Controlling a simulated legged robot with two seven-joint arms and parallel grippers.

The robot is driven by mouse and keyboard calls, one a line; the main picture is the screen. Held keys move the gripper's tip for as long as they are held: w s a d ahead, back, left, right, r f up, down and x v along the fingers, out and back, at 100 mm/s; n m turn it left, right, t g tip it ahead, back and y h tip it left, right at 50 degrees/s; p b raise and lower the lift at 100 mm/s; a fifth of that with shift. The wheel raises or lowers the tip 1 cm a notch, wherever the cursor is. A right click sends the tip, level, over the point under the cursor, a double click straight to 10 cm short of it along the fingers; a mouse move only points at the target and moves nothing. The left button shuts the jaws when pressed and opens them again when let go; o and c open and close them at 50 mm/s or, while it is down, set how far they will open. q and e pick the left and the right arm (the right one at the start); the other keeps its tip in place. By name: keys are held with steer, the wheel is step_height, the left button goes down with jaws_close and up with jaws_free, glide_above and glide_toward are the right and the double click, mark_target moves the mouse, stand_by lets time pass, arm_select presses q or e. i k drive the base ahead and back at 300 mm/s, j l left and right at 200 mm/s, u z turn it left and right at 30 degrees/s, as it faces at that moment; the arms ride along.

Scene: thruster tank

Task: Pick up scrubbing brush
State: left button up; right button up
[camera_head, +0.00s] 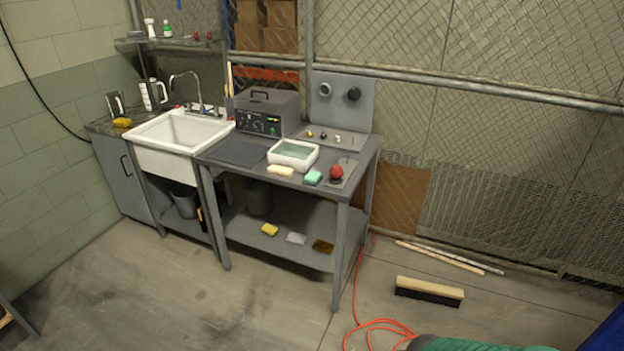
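A pale cream block (281,171) lies at the front edge of the grey workbench top (237,152); it may be a scrubbing brush or a sponge, and it is too small to tell. A larger brush head (429,291) with a cream back and dark bristles lies on the floor right of the bench. A green and white sponge (313,178) and a red ball-shaped knob (336,172) are at the bench's front right. Neither of my grippers is in view.
A white basin (294,154) and a grey control box (267,112) stand on the bench, left of which is a white sink (181,137). An orange hose (378,324) and wooden poles (440,257) lie on the floor.

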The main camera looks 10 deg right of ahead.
mark_target(274, 170)
steer(key=i+j, duration=0.2)
steer(key=i, duration=0.3)
steer(key=i+j, duration=0.2)
steer(key=i, duration=0.3)
steer(key=i+j, duration=0.15)
steer(key=i, duration=0.35)
steer(key=i+j, duration=0.2)
steer(key=i, duration=0.3)
steer(key=i+j, duration=0.2)
steer(key=i, duration=0.3)
steer(key=i+j, duration=0.2)
steer(key=i, duration=0.3)
steer(key=u, duration=0.05)
